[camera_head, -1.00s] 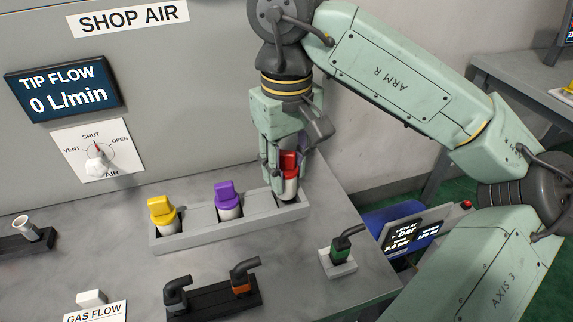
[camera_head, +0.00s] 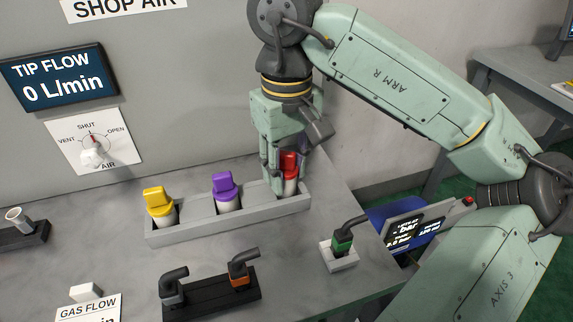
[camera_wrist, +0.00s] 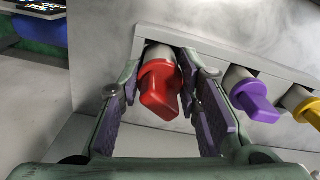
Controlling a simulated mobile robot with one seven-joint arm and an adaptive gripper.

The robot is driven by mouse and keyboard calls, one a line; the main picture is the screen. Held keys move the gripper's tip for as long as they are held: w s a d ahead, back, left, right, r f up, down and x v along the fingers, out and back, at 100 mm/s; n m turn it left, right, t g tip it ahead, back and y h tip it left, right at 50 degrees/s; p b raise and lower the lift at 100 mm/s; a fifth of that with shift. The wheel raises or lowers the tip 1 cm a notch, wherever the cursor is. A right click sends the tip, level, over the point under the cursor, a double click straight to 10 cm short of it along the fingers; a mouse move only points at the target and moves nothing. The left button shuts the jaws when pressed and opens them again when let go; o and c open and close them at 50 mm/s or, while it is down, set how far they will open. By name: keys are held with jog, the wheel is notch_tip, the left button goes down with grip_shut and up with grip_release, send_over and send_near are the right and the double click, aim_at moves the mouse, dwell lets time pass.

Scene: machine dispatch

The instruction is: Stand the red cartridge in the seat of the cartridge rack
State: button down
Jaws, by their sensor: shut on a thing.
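The red cartridge (camera_head: 290,164) has a red cap and a white body. It stands about upright at the right-end place of the grey cartridge rack (camera_head: 200,227), its lower part hidden by the rack and a finger. My gripper (camera_head: 279,187) points down over that end, shut on the cartridge. In the wrist view the red cap (camera_wrist: 160,92) lies between the fingers (camera_wrist: 160,62), and the white body goes down toward the rack (camera_wrist: 217,66). Whether it rests on the seat floor cannot be seen.
A purple cartridge (camera_head: 224,187) and a yellow cartridge (camera_head: 158,201) stand in the same rack to the left. A green-collared fitting (camera_head: 341,242) stands in a small block at front right. A dark holder (camera_head: 212,294) with two bent fittings lies in front. The panel wall is behind.

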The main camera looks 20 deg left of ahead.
aim_at(287, 153)
jog(key=shift+f+b, duration=0.6)
jog(key=shift+f, duration=0.2)
jog(key=shift+r, duration=0.1)
jog(key=c, duration=1.1)
grip_release()
jog(key=shift+o, duration=0.3)
jog(key=o, duration=0.3)
jog(key=shift+o, duration=0.2)
jog(key=shift+r, duration=0.1)
jog(key=shift+r+p, duration=2.55)
jog(key=shift+r, duration=0.4)
